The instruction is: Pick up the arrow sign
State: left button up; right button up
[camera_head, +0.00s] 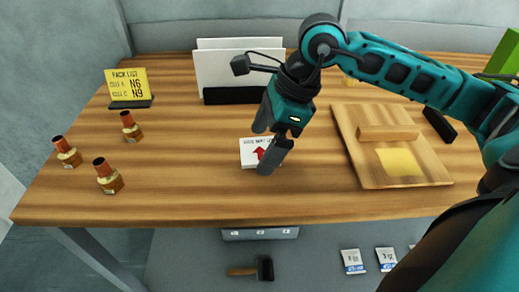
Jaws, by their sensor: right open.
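The arrow sign (247,155) is a small white card with a red arrow and dark print along its top edge. It lies on the wooden table (200,190) near the middle. My right gripper (268,152) is open and reaches down over the sign's right side. Its fingers hide part of the sign, and I cannot tell whether they touch it. My left gripper is not in view.
Several small bottles (108,176) stand at the left, near a yellow pack list sign (128,86). White panels in a black holder (225,95) stand behind the gripper. A wooden board (365,170) with a block and yellow sheet lies right. The front middle is clear.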

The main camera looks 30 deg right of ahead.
jog(key=c, duration=1.1)
jog(key=shift+o, duration=0.2)
jog(key=shift+r, duration=0.1)
